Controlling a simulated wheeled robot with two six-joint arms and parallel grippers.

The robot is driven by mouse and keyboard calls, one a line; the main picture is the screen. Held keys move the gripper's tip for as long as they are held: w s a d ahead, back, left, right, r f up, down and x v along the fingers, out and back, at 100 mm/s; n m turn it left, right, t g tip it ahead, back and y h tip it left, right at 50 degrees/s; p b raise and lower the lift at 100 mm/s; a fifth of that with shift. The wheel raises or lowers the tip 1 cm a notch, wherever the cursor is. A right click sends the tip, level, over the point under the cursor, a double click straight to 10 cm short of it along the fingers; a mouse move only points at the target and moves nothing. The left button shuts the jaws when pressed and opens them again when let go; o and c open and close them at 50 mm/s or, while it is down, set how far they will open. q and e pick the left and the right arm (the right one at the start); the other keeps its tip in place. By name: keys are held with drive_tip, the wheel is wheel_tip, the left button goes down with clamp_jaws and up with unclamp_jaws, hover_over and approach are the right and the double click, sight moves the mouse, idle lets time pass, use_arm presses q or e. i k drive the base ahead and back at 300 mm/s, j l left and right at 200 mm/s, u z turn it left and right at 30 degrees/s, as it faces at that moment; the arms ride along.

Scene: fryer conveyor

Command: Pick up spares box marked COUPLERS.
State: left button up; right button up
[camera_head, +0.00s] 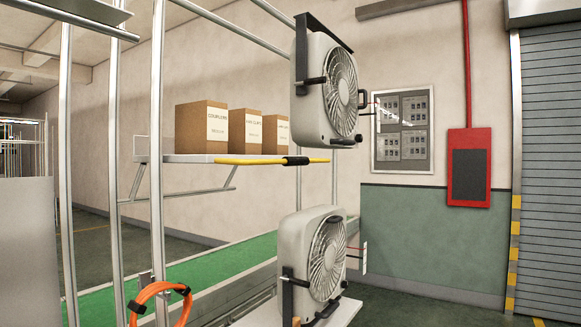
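The box marked COUPLERS (188,128) is a brown cardboard box with a white label. It stands upright at the left end of a row of boxes on a raised white shelf (185,159). It looks the largest of the row. Neither of my grippers is in view, and nothing touches the box except the shelf under it.
Two similar boxes, a middle one (236,132) and a right one (270,133), stand beside it; their labels are hard to read. A yellow bar (240,161) runs along the shelf front. Metal posts (157,220), an upper fan (318,100) and a lower fan (310,240) flank the shelf.

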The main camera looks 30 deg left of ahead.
sight(201, 126)
drive_tip(key=u, duration=1.35)
drive_tip(key=i+l+u, duration=0.1)
drive_tip(key=u, duration=0.9)
drive_tip(key=l+u, duration=0.2)
drive_tip(key=l, duration=0.25)
drive_tip(key=l+u, duration=0.25)
drive_tip(key=l, duration=0.2)
drive_tip(key=l+u, duration=0.2)
drive_tip(key=l, duration=0.3)
drive_tip(key=k+l+u, duration=0.25)
drive_tip(key=l, duration=0.15)
drive_tip(key=l+u, duration=0.2)
drive_tip(key=l, duration=0.25)
